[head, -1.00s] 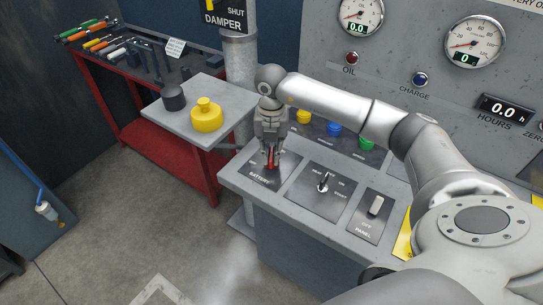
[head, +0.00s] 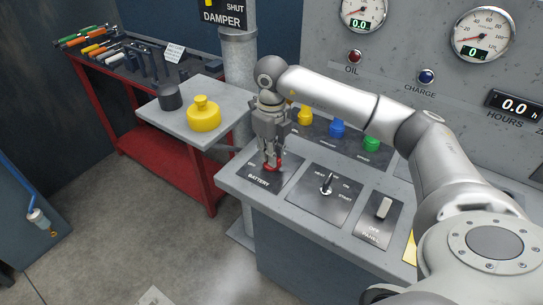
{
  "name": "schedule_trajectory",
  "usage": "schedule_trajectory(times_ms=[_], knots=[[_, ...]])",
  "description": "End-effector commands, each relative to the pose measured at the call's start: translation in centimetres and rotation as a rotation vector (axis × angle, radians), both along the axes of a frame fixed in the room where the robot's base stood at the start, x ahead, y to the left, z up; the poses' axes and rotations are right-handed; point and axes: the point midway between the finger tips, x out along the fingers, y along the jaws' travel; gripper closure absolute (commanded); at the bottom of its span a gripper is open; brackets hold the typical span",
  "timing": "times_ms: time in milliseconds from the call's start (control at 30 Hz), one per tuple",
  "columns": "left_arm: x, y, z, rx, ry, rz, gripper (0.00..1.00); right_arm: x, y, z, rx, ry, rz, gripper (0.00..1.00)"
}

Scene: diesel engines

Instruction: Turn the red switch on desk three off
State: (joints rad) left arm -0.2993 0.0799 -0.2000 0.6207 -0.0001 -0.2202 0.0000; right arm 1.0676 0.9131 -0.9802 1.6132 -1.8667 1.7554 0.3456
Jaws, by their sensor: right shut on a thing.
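The red switch (head: 275,168) sits on the dark plate marked BATTERY (head: 259,180), at the left end of the grey desk. My right gripper (head: 272,163) points down over it and is shut on its red handle. The fingers hide much of the switch, so its exact setting is hard to read. My left gripper is not in view.
Right of it on the desk are a key switch (head: 327,184) and a white PANEL rocker (head: 384,208). Yellow, blue (head: 337,129) and green knobs stand behind. A grey side table with a yellow container (head: 203,114) is at left. Gauges line the back panel.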

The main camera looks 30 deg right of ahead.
Motion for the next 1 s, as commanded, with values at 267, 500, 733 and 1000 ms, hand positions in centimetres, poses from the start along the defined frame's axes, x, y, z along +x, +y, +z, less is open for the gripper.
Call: schedule_trajectory(times_ms=[267,500,733,1000], knots=[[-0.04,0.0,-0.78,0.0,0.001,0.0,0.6,0.07,-0.03,0.02,-0.001,-0.003,0.126,1.0],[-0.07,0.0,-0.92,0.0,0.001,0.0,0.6,0.07,-0.02,0.08,-0.001,-0.003,0.168,1.0],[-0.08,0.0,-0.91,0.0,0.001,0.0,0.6,0.07,-0.02,0.11,-0.001,-0.003,0.173,1.0],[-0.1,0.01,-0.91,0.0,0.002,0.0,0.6,0.07,-0.02,0.12,-0.001,-0.003,0.172,0.75]])
